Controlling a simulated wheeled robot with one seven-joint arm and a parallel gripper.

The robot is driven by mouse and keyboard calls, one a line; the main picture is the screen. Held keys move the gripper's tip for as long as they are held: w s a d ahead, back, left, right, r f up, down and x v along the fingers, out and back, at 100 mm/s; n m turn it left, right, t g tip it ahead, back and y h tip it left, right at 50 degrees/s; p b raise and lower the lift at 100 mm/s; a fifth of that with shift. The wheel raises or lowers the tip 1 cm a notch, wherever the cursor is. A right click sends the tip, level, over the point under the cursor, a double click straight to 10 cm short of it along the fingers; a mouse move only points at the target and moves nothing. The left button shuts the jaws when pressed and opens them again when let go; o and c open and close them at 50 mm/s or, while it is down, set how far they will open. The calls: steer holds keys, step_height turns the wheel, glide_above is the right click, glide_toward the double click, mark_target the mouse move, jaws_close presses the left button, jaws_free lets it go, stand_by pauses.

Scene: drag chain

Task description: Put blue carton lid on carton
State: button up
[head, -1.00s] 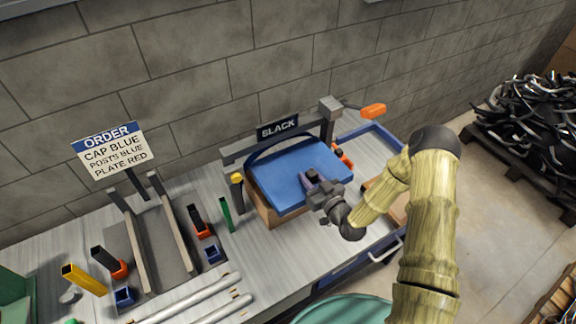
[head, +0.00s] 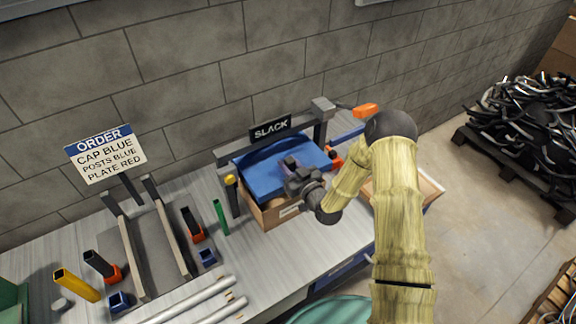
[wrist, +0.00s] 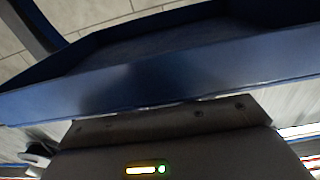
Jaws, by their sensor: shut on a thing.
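The blue carton lid (head: 262,172) is over the open-topped brown carton (head: 283,213) beneath the SLACK sign. My gripper (head: 298,172) is shut on the lid near its front right part. The carton's front wall, with a white label, shows below the lid's front edge. The lid hides most of the carton's top, and I cannot tell whether they touch. In the wrist view the lid (wrist: 180,75) spans the frame just beyond my gripper; the fingertips are hidden.
The SLACK frame (head: 270,129) stands behind the carton, with a yellow-topped post (head: 231,190) close at its left. A grey rail fixture (head: 150,235) and an ORDER sign (head: 106,155) are further left. A shallow brown tray (head: 430,190) lies right, behind my arm.

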steer(key=shift+f+b, duration=2.65)
steer(key=shift+f, duration=0.25)
steer(key=shift+b, duration=0.8)
steer(key=shift+f+b, duration=2.05)
steer(key=o, duration=1.1)
steer(key=shift+s+d, duration=0.1)
steer(key=b+v, duration=0.4)
steer(key=v, duration=1.3)
steer(key=shift+s+d, duration=0.1)
steer(key=shift+s, duration=0.05)
